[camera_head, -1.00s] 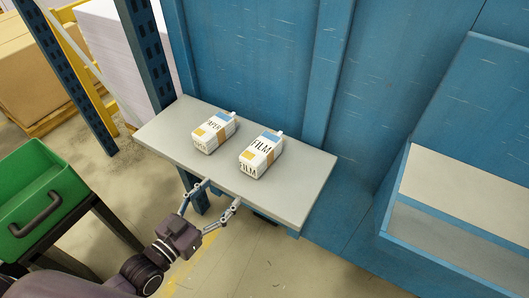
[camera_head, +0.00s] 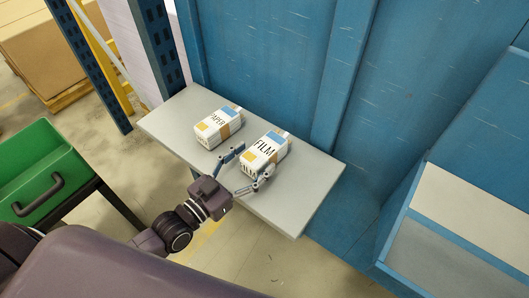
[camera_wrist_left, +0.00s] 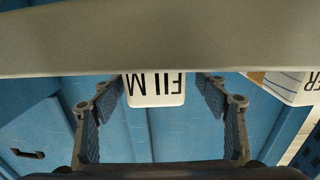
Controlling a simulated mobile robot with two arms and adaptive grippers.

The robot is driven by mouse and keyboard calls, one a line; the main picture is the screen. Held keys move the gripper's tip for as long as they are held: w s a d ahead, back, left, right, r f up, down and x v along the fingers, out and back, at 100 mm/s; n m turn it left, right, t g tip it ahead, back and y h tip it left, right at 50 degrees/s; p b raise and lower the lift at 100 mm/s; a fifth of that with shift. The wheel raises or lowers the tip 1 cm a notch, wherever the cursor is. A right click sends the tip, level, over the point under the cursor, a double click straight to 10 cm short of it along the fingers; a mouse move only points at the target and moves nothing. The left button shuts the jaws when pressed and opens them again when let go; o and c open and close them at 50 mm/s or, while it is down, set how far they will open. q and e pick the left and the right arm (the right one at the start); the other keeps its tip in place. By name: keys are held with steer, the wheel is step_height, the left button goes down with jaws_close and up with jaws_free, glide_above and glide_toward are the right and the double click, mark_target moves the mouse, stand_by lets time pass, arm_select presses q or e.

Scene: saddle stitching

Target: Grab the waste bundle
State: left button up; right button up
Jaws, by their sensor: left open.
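Two white bundles lie on the grey shelf (camera_head: 298,208). The one marked FILM (camera_head: 266,146) is on the right, with a blue patch and an orange band. The one marked PAPER (camera_head: 218,127) is on the left. My left gripper (camera_head: 257,160) is open at the near side of the FILM bundle, one finger towards each side of it. In the left wrist view the FILM bundle (camera_wrist_left: 155,88) shows upside down between the open fingers (camera_wrist_left: 160,97), with gaps on both sides. The PAPER bundle (camera_wrist_left: 292,86) is partly cut off at the right. My right gripper is not in view.
A blue wall (camera_head: 265,65) stands right behind the shelf. A green bin (camera_head: 40,172) is at the left, and a blue-framed tray (camera_head: 474,205) is at the right. A blue post (camera_head: 152,48) rises at the shelf's far left corner.

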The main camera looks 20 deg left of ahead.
mark_target(264, 151)
arm_select(q)
steer(key=x, duration=0.3)
steer(key=shift+w+d+r+p, duration=0.1)
steer(key=shift+w+d+p, duration=0.2)
steer(key=shift+d+p, duration=0.1)
steer(key=shift+w, duration=0.2)
steer(key=c, duration=1.3)
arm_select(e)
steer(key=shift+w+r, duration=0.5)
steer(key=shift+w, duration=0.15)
